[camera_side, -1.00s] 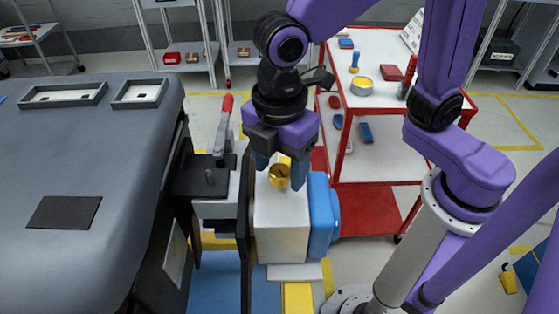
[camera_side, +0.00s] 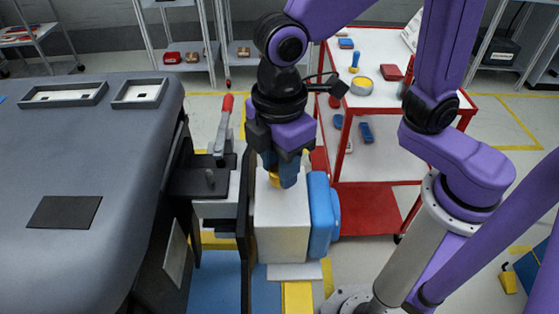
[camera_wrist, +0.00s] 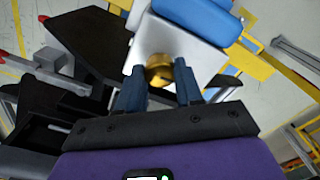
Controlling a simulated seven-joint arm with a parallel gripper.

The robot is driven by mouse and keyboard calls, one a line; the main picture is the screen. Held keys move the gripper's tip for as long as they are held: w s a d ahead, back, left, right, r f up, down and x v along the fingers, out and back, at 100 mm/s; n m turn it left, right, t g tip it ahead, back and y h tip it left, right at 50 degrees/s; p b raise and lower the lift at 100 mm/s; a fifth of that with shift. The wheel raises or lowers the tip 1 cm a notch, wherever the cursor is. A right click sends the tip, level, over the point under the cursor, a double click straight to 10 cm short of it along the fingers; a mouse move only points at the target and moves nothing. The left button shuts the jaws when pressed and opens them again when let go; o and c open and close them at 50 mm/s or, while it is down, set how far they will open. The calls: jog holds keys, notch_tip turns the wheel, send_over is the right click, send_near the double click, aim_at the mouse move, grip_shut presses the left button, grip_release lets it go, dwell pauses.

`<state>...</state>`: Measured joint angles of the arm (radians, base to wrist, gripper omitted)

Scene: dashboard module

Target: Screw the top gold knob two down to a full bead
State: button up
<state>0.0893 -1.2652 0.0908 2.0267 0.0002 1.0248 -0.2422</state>
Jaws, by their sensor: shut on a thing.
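The gold knob (camera_side: 274,180) is on top of the white block (camera_side: 283,230), mostly hidden by my fingers in the side view. In the wrist view the knob (camera_wrist: 159,72) shows between the two dark blue fingertips. My gripper (camera_side: 281,180) points down from above and is shut on the knob, one finger on each side. The wrist view also shows the white block (camera_wrist: 205,58) under the knob. How far the knob is seated cannot be told.
A blue part (camera_side: 321,215) is on the block's right side. A red-handled clamp (camera_side: 224,125) stands close on the left, beside the large grey dashboard (camera_side: 90,150). A red and white cart (camera_side: 390,110) with tools stands behind to the right.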

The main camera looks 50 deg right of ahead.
jog(key=m, duration=0.5)
jog(key=shift+r, duration=0.1)
dwell(0.5)
jog(key=o, duration=1)
jog(key=shift+o, duration=0.2)
notch_tip(320, 180, up, 17)
jog(key=shift+r, duration=0.2)
jog(key=s+d+f, duration=0.4)
jog(key=d+f, duration=0.6)
jog(key=s+d+f+n, duration=0.1)
jog(key=s+d+f, duration=0.3)
jog(key=d+f, duration=0.5)
jog(key=shift+s+d+f, duration=0.2)
jog(key=shift+d+f, duration=0.15)
jog(key=shift+d, duration=0.55)
